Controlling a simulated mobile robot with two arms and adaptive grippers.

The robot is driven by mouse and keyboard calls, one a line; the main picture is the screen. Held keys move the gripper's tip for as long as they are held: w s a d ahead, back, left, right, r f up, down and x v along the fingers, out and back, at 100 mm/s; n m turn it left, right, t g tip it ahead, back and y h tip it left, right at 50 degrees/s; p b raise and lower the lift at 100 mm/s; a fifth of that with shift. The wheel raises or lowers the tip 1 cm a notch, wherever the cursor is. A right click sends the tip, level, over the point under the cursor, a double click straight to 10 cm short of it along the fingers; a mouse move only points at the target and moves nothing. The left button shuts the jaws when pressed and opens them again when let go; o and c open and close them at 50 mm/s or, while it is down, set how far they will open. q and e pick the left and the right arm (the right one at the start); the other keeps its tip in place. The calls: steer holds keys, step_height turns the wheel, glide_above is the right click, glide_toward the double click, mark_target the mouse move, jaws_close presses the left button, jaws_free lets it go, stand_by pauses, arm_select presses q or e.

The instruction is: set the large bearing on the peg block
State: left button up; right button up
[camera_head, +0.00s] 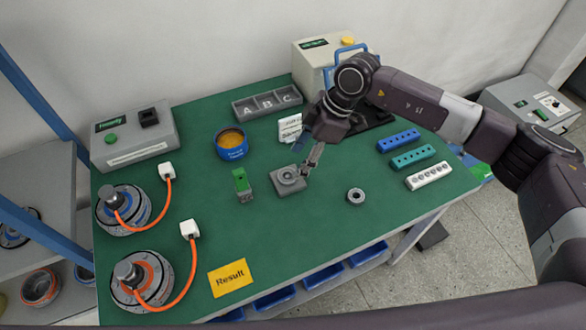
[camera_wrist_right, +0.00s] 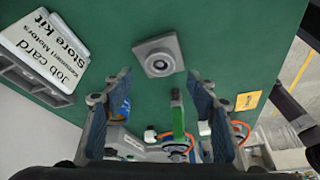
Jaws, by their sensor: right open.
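The peg block (camera_head: 275,188) is a grey square block in the middle of the green table. A round, ring-shaped grey part (camera_head: 289,175) sits at its centre, with a darker middle; it looks like a bearing around the peg, but I cannot tell for sure. The block also shows in the right wrist view (camera_wrist_right: 142,50). A separate grey ring (camera_head: 356,196) lies flat to the right of the block; I cannot tell which bearing it is. My right gripper (camera_head: 309,166) is open and empty beside and above the block's right back corner. My left gripper is out of view.
A green-topped part (camera_head: 241,182) stands just left of the block. A blue tin (camera_head: 231,146), an A-B-C tray (camera_head: 267,103) and a job card (camera_head: 290,128) are behind. Blue, teal and white strips (camera_head: 429,176) lie at right. Two motors with orange cables (camera_head: 125,209) stand at left.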

steer(key=b+v, duration=0.1)
steer(key=v, duration=0.5)
steer(key=shift+r, duration=0.2)
